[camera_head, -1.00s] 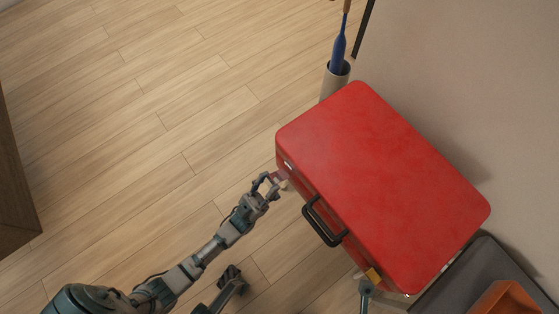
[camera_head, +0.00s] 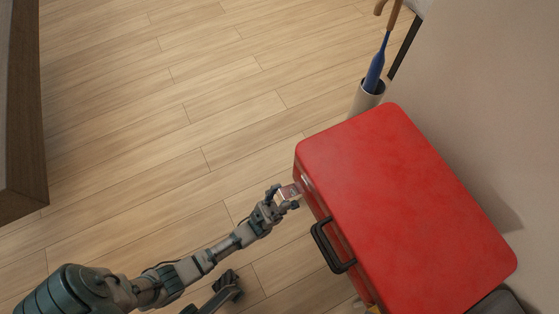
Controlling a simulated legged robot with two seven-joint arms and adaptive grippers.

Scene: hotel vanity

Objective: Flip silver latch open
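A red suitcase (camera_head: 400,200) lies flat with its lid shut and a black handle (camera_head: 331,248) on its left-facing side. A silver latch (camera_head: 306,182) shows small on that side, near the upper left corner. My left gripper (camera_head: 289,196) is right beside the latch, with its fingertips close to the case's side. Contact cannot be told at this size, nor whether the fingers are open or shut. A small yellow piece (camera_head: 373,310) shows at the case's lower side, cut by the bottom edge.
A blue umbrella (camera_head: 376,70) with a wooden handle stands in a pale cylindrical holder (camera_head: 366,98) behind the case. A wall (camera_head: 480,100) rises at the right. Brown furniture (camera_head: 22,110) stands at the left. The wooden floor (camera_head: 150,130) between is clear.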

